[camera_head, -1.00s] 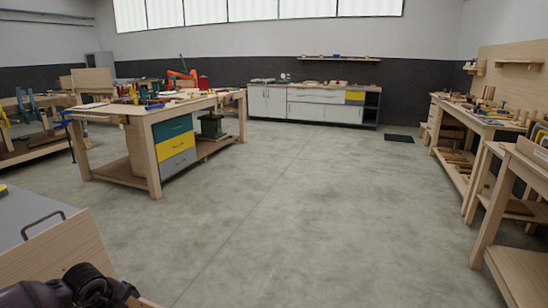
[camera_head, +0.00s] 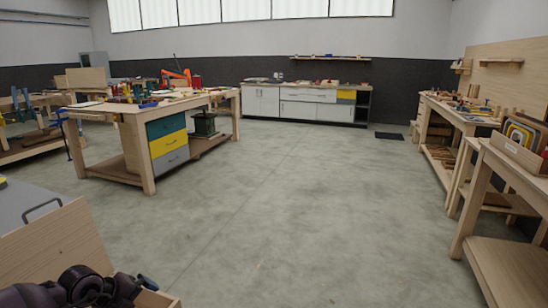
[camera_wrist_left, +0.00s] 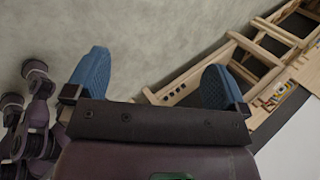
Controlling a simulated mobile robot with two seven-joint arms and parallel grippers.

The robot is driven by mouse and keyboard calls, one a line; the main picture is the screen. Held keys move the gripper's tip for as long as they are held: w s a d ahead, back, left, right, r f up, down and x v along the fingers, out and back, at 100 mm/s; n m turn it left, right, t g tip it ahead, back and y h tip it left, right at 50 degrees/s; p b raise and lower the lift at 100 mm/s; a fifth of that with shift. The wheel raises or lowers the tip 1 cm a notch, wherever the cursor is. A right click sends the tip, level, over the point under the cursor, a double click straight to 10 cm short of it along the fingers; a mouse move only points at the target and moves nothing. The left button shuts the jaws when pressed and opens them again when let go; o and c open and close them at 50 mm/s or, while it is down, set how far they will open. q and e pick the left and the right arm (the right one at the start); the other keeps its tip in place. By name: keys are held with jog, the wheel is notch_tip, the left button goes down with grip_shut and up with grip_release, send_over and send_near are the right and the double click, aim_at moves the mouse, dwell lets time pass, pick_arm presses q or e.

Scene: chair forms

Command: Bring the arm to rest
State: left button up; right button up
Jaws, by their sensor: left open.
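My left arm (camera_head: 85,288) shows at the bottom left of the head view as dark rounded links beside a wooden panel. In the left wrist view my left gripper (camera_wrist_left: 155,80) has its two blue fingers spread wide apart, with nothing between them but concrete floor and part of a wooden frame behind. Light wooden chair-like frame parts (camera_wrist_left: 262,50) lie beyond the fingers at the right of that view. My right gripper is in neither view.
A workbench with coloured drawers (camera_head: 168,145) stands at the left. White cabinets (camera_head: 305,103) line the back wall. Wooden benches (camera_head: 462,115) run along the right side. A grey surface with a handle (camera_head: 25,205) is at the near left. The middle floor (camera_head: 270,200) is clear.

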pick_arm(q)
jog(key=s+d+r+n+t+h+p, duration=0.1)
jog(key=s+d+r+n+t+h, duration=0.1)
jog(key=d+r+t+h, duration=0.75)
jog(key=s+f+n+g+y+p, duration=0.1)
jog(key=s+f+n+y, duration=0.3)
jog(key=s+n, duration=0.3)
jog(key=s+f+n+g+y+p, duration=0.2)
jog(key=s+f+n+y, duration=0.3)
jog(key=s, duration=0.9)
jog(key=s+f+n+g+y+p, duration=0.1)
jog(key=s+f+n+y, duration=0.3)
jog(key=s+n, duration=0.6)
jog(key=shift+s+f+n+p, duration=0.3)
jog(key=shift+s+f+p, duration=0.1)
jog(key=shift+f, duration=0.5)
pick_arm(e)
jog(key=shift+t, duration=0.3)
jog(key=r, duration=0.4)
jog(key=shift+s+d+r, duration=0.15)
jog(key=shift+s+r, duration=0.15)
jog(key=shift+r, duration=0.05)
